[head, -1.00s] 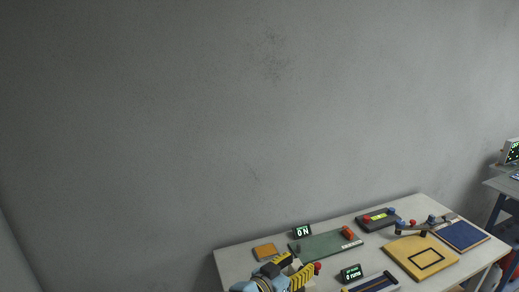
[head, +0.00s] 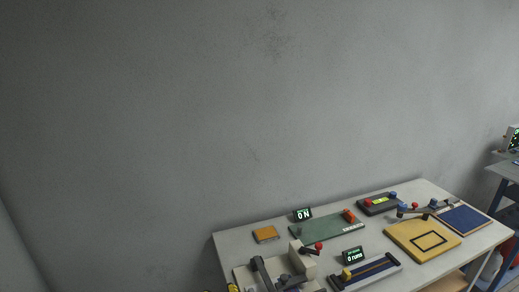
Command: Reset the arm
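Only a small yellow and dark piece (head: 232,288) shows at the bottom edge of the head view, left of the table's front fittings. It looks like a bit of my gripper. The fingers cannot be made out, so I cannot tell whether they are open or shut. The rest of my arm is out of the picture. No held object is visible.
The pale table (head: 232,243) carries a grey fixture with a red knob (head: 305,258), a green plate (head: 325,229), a blue slotted unit (head: 372,270), a yellow board (head: 422,241) and a dark blue panel (head: 463,219). A grey wall stands behind.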

